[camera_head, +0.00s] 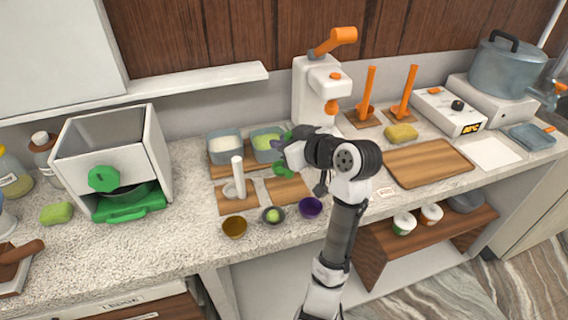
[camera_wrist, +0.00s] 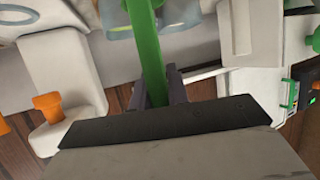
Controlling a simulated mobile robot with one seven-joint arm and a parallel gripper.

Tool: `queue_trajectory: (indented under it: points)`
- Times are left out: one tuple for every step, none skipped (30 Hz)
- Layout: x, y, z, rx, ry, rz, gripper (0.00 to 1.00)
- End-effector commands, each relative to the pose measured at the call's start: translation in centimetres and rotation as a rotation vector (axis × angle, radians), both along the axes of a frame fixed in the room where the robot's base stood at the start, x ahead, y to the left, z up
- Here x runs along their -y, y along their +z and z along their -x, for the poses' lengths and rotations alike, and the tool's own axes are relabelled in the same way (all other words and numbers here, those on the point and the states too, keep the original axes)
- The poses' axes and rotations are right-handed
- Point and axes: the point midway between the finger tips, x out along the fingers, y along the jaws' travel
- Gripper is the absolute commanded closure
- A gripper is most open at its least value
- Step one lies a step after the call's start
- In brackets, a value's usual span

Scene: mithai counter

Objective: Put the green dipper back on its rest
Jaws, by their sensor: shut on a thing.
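My gripper (camera_head: 282,146) is shut on the green dipper (camera_wrist: 149,48), whose upright handle runs between the fingers in the wrist view. In the head view the green dipper (camera_head: 283,170) shows as a green part just below my gripper, which partly hides it. It is over the back of the small wooden rest (camera_head: 287,191); I cannot tell if it touches. That rest's front looks bare. A white dipper (camera_head: 238,178) stands on the wooden rest (camera_head: 224,202) to the left.
Two tubs, one pale (camera_head: 225,143) and one green-filled (camera_head: 268,140), stand behind the rests. Small bowls (camera_head: 234,227) line the front edge. A white machine with an orange lever (camera_head: 314,90) stands behind my gripper. A wooden board (camera_head: 428,163) lies to the right.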

Motion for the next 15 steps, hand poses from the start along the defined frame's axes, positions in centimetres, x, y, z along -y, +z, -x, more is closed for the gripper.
queue_trajectory:
  points:
    - [0.0, -0.2, 0.0, 0.001, 0.000, -0.001, 1.00]
    - [0.0, -0.4, 0.0, 0.000, 0.000, 0.000, 1.00]
    - [0.0, -0.7, 0.0, 0.000, 0.000, 0.000, 1.00]
    - [0.0, -1.0, 0.0, -0.001, 0.000, -0.001, 1.00]
    - [0.0, -1.5, 0.0, -0.001, 0.000, -0.001, 1.00]
    - [0.0, -2.1, 0.0, -0.001, 0.000, -0.001, 1.00]
    - [0.0, -2.5, 0.0, -0.002, -0.001, -0.001, 1.00]
    - [0.0, -3.0, 0.0, -0.002, 0.000, -0.001, 1.00]
    - [0.0, -3.6, 0.0, -0.002, 0.000, -0.001, 1.00]
    - [0.0, -4.0, 0.0, -0.002, 0.000, -0.001, 1.00]
    - [0.0, -4.3, 0.0, -0.002, 0.000, -0.001, 1.00]
    - [0.0, -4.5, 0.0, -0.001, 0.000, -0.001, 1.00]
    - [0.0, -4.5, 0.0, -0.001, 0.000, -0.001, 1.00]
    - [0.0, -4.5, 0.0, -0.001, 0.000, -0.001, 1.00]
    - [0.0, -4.4, 0.0, -0.001, 0.000, -0.001, 1.00]
